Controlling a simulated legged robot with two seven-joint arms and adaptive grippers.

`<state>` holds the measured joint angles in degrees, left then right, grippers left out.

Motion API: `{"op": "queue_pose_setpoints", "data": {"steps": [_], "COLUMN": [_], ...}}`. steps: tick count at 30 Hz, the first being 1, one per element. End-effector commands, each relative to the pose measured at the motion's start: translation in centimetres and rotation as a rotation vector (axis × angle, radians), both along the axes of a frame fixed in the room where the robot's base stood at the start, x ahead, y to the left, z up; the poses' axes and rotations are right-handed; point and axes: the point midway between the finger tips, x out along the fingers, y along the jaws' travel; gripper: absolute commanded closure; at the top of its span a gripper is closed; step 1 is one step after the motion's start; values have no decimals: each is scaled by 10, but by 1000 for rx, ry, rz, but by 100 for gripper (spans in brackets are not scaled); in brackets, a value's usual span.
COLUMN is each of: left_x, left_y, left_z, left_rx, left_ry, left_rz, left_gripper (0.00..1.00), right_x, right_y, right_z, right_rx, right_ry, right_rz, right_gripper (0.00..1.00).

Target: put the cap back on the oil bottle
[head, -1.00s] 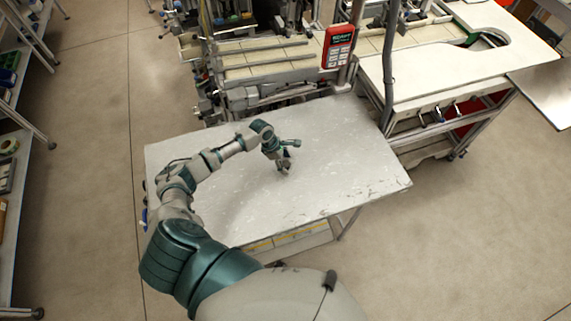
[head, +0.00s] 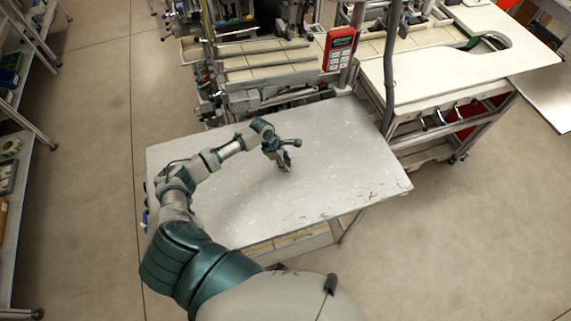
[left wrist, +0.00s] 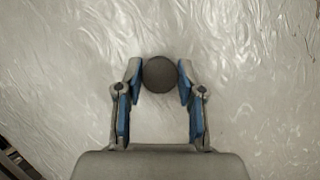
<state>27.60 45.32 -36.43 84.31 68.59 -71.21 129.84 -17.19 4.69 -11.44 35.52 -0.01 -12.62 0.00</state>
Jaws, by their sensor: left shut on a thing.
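My left gripper (head: 286,164) points down over the middle of the grey table (head: 340,180). In the left wrist view its two blue-padded fingers (left wrist: 160,74) are shut on a round dark grey thing (left wrist: 159,75), seen from straight above, which looks like the cap. I cannot tell whether the oil bottle stands beneath it; no bottle can be made out in either view. My right gripper is not in view.
The tabletop around my left gripper is bare. Behind the table stands a machine frame with a red handheld device (head: 339,49) and a pale worktop (head: 450,60) at the right. Shelving (head: 22,190) lines the left edge, with open floor between.

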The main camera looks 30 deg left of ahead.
Motion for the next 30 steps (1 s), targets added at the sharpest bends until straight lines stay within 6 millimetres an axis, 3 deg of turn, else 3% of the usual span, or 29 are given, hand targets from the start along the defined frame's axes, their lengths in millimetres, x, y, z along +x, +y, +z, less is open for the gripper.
{"op": "queue_pose_setpoints", "data": {"steps": [4, 15, 21, 30], "left_x": [-2, -45, -62, -71], "left_y": [4, 89, 125, 141], "left_z": [20, 25, 30, 34], "left_rx": [1, 3, 2, 1], "left_ry": [0, 3, 3, 1], "left_rz": [1, 4, 2, 0], "left_gripper": [73, 73, 73, 73], "right_x": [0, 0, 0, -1], "right_y": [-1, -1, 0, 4], "right_z": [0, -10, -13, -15], "right_rx": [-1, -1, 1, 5], "right_ry": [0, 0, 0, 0], "right_rz": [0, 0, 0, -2], "right_gripper": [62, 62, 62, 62]}}
